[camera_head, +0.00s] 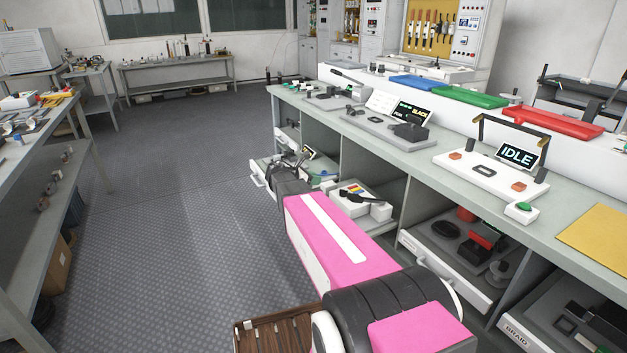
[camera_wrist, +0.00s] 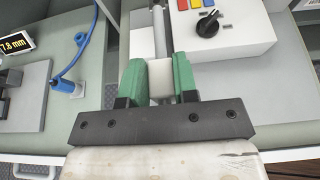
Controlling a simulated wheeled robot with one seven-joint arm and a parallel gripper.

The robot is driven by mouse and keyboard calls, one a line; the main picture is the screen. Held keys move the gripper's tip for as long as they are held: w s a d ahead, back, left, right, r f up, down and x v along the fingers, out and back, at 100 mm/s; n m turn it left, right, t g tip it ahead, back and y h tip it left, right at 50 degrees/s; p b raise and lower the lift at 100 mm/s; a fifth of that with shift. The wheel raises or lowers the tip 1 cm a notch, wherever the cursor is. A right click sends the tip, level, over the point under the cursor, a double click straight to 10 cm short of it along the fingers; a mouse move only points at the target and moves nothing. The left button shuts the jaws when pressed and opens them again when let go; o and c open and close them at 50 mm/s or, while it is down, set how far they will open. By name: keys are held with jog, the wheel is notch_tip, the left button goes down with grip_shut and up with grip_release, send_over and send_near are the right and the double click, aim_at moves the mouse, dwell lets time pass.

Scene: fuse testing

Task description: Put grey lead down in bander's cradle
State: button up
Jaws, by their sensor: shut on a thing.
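My gripper (camera_wrist: 160,84) has green fingertips closed on a pale block at the end of a grey rod-like piece (camera_wrist: 160,40), which I take to be the grey lead. The rod points away from my gripper, and its far end is cut off. A white box with a black knob and red, yellow and blue patches (camera_wrist: 226,28) is just to the right, probably the bander. The same box (camera_head: 352,197) is in the shelf bay in the head view. I cannot make out its cradle. In the head view my arm hides most of the fingertips.
A blue cable with a plug (camera_wrist: 66,86) lies left of my gripper, beside a grey fixture (camera_wrist: 22,98) and a 7.8 mm display (camera_wrist: 16,42). The bench (camera_head: 400,155) and its bay dividers stand around my arm. The floor (camera_head: 190,200) to the left is clear.

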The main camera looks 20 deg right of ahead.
jog(key=shift+f, duration=0.15)
jog(key=shift+f, duration=2.75)
jog(key=shift+f, duration=1.2)
dwell(0.8)
jog(key=o, duration=1)
jog(key=shift+o, duration=0.2)
jog(key=v, duration=1)
jog(key=shift+s+a+r, duration=0.1)
jog(key=shift+a+r, duration=0.1)
jog(key=shift+a, duration=0.15)
jog(key=shift+a, duration=0.1)
